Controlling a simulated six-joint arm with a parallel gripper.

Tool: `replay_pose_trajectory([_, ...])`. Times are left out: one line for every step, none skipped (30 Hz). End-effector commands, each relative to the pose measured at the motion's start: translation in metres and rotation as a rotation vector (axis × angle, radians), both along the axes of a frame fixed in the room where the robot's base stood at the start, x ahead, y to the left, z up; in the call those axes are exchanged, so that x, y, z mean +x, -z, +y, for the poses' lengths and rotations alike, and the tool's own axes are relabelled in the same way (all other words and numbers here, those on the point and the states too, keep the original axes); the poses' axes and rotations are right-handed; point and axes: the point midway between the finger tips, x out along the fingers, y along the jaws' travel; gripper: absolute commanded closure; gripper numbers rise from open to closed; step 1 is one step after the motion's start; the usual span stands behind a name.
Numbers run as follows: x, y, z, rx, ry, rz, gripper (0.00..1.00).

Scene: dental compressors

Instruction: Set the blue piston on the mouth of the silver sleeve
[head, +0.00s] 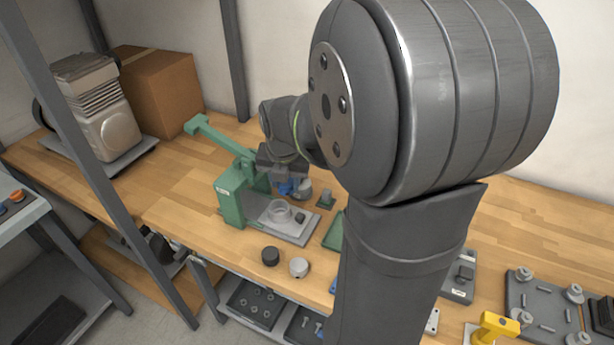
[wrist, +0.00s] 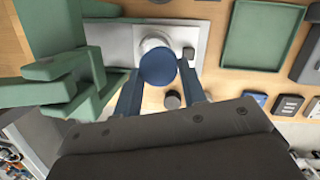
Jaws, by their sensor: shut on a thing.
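The blue piston (head: 286,189) is between the fingers of my gripper (head: 284,181). In the wrist view the piston (wrist: 158,69) shows as a round blue disc between the two blue fingertips of the gripper (wrist: 160,74), which is shut on it. The silver sleeve (head: 281,209) stands on a grey base plate (head: 300,232), just below the piston in the head view. In the wrist view the sleeve (wrist: 155,42) is partly hidden behind the piston. The piston appears above the sleeve and apart from it; the exact gap is hard to tell.
A green press (head: 231,196) with a long lever stands close left of the gripper. A dark round part (head: 270,256) and a silver round part (head: 299,267) lie near the bench's front edge. A green tray (wrist: 262,35) lies right of the plate in the wrist view.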

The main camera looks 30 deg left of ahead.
Motion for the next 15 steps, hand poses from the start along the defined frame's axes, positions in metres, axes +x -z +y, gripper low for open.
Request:
replay_pose_trajectory([-0.004,0.001,0.006,0.011,-0.051,-0.023,0.93])
replay_pose_trajectory([-0.005,0.001,0.009,0.017,-0.074,-0.036,0.93])
replay_pose_trajectory([-0.007,0.002,0.012,0.024,-0.101,-0.048,0.93])
replay_pose_trajectory([-0.008,0.002,0.014,0.028,-0.117,-0.055,0.93])
replay_pose_trajectory([-0.008,0.002,0.015,0.032,-0.13,-0.06,0.93])
replay_pose_trajectory([-0.009,0.003,0.017,0.036,-0.14,-0.066,0.93])
replay_pose_trajectory([-0.009,0.004,0.017,0.037,-0.146,-0.068,0.94])
replay_pose_trajectory([-0.009,0.005,0.018,0.037,-0.149,-0.069,0.94])
replay_pose_trajectory([-0.009,0.007,0.018,0.037,-0.151,-0.07,0.94])
replay_pose_trajectory([-0.009,0.008,0.018,0.037,-0.151,-0.07,0.94])
replay_pose_trajectory([-0.009,0.01,0.018,0.037,-0.15,-0.069,0.94])
replay_pose_trajectory([-0.009,0.014,0.018,0.037,-0.15,-0.069,0.94])
replay_pose_trajectory([-0.009,0.016,0.018,0.037,-0.149,-0.068,0.94])
replay_pose_trajectory([-0.009,0.019,0.017,0.036,-0.149,-0.068,0.94])
replay_pose_trajectory([-0.009,0.023,0.017,0.036,-0.148,-0.068,0.94])
